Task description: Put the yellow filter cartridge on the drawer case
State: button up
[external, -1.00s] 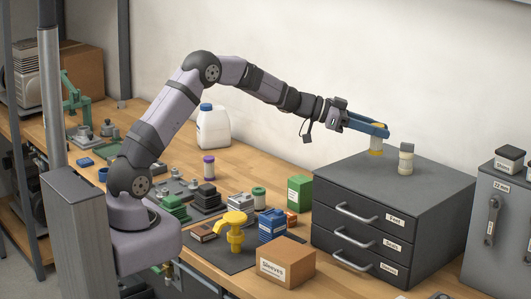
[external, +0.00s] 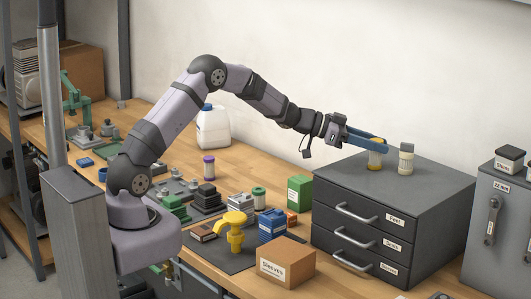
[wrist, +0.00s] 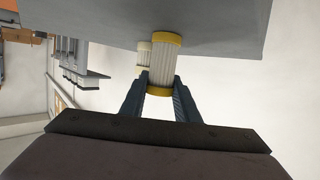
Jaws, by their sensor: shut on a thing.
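The yellow filter cartridge (external: 375,160), a pale pleated cylinder with yellow end caps, stands upright in my gripper (external: 378,144) over the top of the dark grey drawer case (external: 440,185). My blue-fingered gripper is shut around its upper end. In the wrist view, the cartridge (wrist: 164,62) sits between the fingertips (wrist: 160,88), its far yellow cap against the grey case top (wrist: 215,30). Its lower end is at or very close to the case top; I cannot tell whether it touches.
A cream cartridge with a grey top (external: 406,160) stands on the case just right of the held one, a small gap apart. A grey cabinet (external: 500,225) is at the right. A green box (external: 299,192) and a cardboard box (external: 287,262) stand left of the case.

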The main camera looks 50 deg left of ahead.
jog(key=o, duration=1)
jog(key=shift+o, duration=0.2)
jog(key=shift+r, duration=0.15)
jog(key=b+v, duration=0.3)
jog(key=v, duration=0.9)
